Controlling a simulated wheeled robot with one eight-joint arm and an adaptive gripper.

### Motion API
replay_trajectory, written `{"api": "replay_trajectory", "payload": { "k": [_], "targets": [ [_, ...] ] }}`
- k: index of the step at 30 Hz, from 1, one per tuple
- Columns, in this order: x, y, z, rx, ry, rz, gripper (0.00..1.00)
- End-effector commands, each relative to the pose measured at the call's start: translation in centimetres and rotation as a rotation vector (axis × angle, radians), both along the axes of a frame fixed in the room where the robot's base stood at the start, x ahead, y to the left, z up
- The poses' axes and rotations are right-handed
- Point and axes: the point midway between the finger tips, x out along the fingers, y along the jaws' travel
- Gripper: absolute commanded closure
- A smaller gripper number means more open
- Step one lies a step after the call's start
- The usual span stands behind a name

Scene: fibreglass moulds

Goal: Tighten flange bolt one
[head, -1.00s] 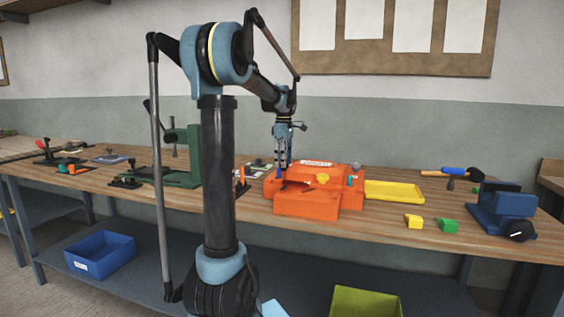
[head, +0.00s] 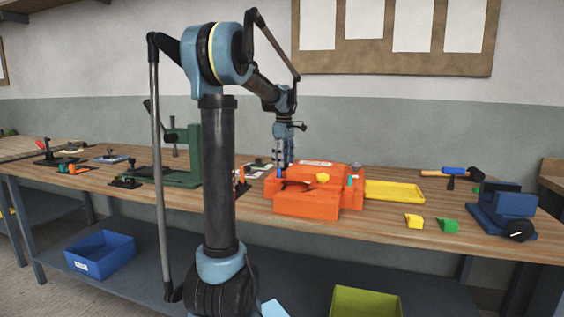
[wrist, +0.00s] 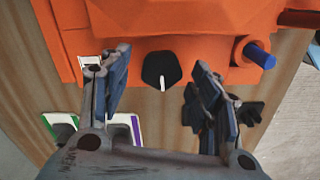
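The orange mould (head: 310,204) sits on the bench and fills the top of the wrist view (wrist: 200,25). A black six-sided bolt head (wrist: 161,69) with a white mark shows at the mould's edge; I take it as a flange bolt, but no number is visible. My gripper (wrist: 160,73) is open, with one finger on each side of the bolt head and clear gaps between. In the head view my gripper (head: 286,163) points down at the mould's far left side. There the bolt head is hidden.
A blue pin (wrist: 259,56) sticks out of the mould right of my fingers. A black clamp-like part (wrist: 248,112) lies beside the right finger. White cards with coloured edges (wrist: 124,129) lie below. A yellow tray (head: 394,192) is right of the mould; a green press (head: 184,158) stands left.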

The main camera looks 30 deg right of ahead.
Motion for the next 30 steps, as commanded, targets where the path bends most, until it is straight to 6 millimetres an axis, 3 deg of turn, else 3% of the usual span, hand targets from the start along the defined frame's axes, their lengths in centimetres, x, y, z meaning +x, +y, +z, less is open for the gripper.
{"api": "replay_trajectory", "payload": {
  "k": [11,30],
  "targets": [
    [0.0,0.1,0.7,0.001,0.0,0.0,0.43],
    [0.1,0.0,10.7,0.0,0.001,0.0,0.43]
  ]
}}
